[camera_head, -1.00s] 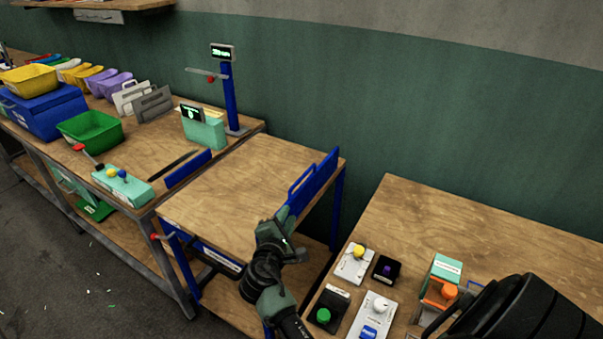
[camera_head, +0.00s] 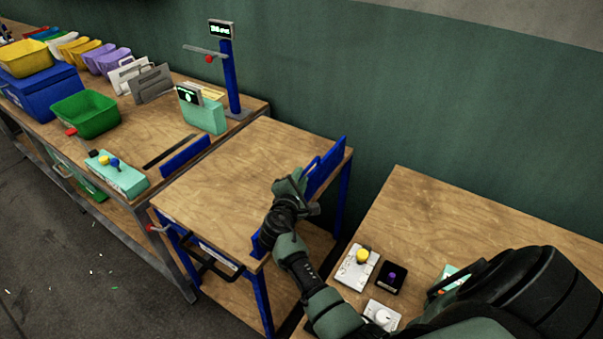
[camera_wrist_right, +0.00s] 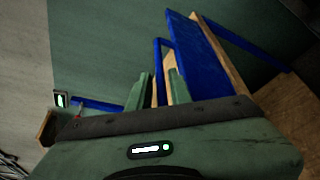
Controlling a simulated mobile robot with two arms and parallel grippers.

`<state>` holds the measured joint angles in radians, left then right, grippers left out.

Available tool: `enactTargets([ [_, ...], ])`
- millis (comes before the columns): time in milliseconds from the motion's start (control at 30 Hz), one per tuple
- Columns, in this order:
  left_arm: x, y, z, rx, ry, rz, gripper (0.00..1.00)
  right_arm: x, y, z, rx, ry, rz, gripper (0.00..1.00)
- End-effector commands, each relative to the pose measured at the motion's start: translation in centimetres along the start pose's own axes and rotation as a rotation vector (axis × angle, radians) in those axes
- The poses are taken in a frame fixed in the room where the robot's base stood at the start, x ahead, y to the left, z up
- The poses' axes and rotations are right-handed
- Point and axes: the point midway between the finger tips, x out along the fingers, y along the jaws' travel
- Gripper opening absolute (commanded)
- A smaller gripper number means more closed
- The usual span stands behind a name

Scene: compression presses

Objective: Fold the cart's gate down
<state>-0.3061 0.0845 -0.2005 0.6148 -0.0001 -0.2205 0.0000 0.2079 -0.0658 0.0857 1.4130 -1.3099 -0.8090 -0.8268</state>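The cart (camera_head: 222,185) has a wooden top and blue legs. Its blue gate (camera_head: 327,168) stands upright along the right edge of the top, with a loop handle on its inner face. My right gripper (camera_head: 289,183) is at the gate's near part, hiding some of the gate and handle. In the right wrist view, the blue gate (camera_wrist_right: 205,55) rises on the right and the handle (camera_wrist_right: 163,62) runs down between the two green fingers of the right gripper (camera_wrist_right: 159,90). The fingers are apart, with a gap around the handle bar. My left gripper is not in view.
A workbench (camera_head: 150,130) with bins and devices stands left of the cart. A low blue panel (camera_head: 186,155) rises between bench and cart. A table (camera_head: 450,225) with button boxes is at the right, across a narrow gap. The cart's top is clear.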

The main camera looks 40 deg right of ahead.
Motion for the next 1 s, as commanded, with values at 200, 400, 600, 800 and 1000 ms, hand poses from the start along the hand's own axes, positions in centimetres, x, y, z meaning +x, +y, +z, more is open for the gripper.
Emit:
enactTargets([
  [200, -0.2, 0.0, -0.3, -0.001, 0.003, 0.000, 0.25, 1.6, 0.0, 0.0, -0.001, 0.000, -0.001, 0.20],
  [400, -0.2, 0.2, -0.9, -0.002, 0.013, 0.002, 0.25, 1.7, 0.0, 0.0, 0.000, 0.000, 0.000, 0.20],
  [600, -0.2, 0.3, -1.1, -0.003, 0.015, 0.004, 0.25, 1.7, -0.1, 0.0, 0.000, 0.000, -0.001, 0.00],
  [800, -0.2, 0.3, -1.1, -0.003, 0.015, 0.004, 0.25, 1.7, -0.1, 0.0, 0.000, 0.000, -0.001, 0.00],
  [1000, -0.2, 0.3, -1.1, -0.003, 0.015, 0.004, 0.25, 1.7, -0.1, 0.0, 0.000, 0.000, -0.001, 0.00],
])
